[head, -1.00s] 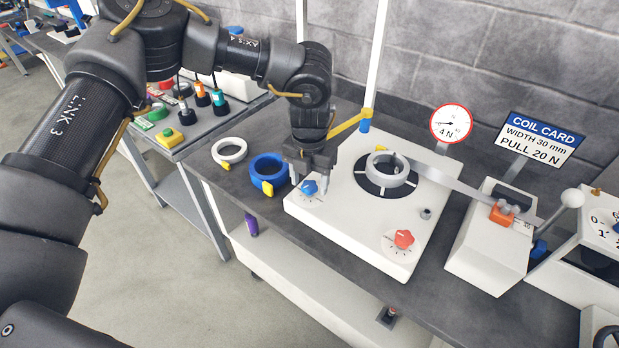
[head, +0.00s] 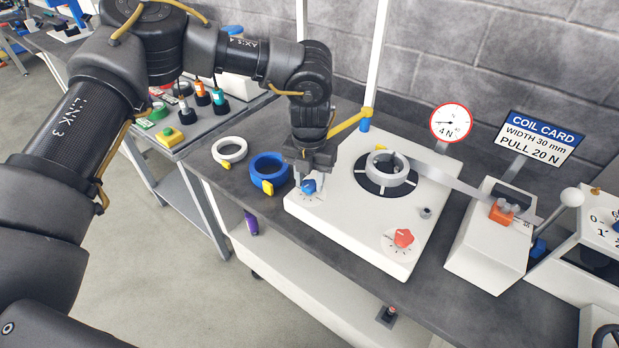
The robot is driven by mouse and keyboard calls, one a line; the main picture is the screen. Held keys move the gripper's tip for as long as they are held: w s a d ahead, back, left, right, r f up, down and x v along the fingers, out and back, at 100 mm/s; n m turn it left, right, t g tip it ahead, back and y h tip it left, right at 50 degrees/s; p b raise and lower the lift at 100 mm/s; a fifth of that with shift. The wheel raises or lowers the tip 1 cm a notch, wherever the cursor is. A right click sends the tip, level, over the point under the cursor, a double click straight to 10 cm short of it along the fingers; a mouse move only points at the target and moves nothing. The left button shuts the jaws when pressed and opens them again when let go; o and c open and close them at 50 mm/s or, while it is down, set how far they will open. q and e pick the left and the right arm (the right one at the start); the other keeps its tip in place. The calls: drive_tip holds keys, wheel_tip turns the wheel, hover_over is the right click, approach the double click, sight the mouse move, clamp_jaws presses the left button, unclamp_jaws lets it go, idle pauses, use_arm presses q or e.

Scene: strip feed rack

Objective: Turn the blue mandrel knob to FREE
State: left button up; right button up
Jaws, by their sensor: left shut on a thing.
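The blue mandrel knob (head: 309,187) sits on a marked dial at the left corner of the white feed unit (head: 345,218). My left gripper (head: 311,180) points down over it and is shut on it; the fingers hide part of the knob. The dial's lettering is too small to read, so I cannot tell the knob's setting. My right gripper is not in view.
A red knob (head: 403,238) sits on the same unit, near a grey coil ring (head: 388,168) with a strip running right. A blue ring (head: 268,170) and a white ring (head: 229,150) lie left of the unit. A yellow lever (head: 348,124) stands behind my gripper.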

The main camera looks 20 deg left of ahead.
use_arm(q)
drive_tip(key=n, duration=0.3)
drive_tip(key=n+p, duration=0.1)
drive_tip(key=n, duration=0.2)
drive_tip(key=shift+r+n+p, duration=0.1)
drive_tip(key=shift+n+p, duration=0.2)
drive_tip(key=shift+n, duration=0.7)
drive_tip(key=n+p, duration=0.1)
drive_tip(key=n, duration=0.1)
drive_tip(key=shift+r+n+p, duration=0.1)
drive_tip(key=shift+n+p, duration=0.75)
drive_tip(key=shift+n, duration=0.15)
drive_tip(key=shift+a+n+p, duration=0.1)
drive_tip(key=shift+n+p, duration=0.75)
drive_tip(key=shift+n, duration=0.35)
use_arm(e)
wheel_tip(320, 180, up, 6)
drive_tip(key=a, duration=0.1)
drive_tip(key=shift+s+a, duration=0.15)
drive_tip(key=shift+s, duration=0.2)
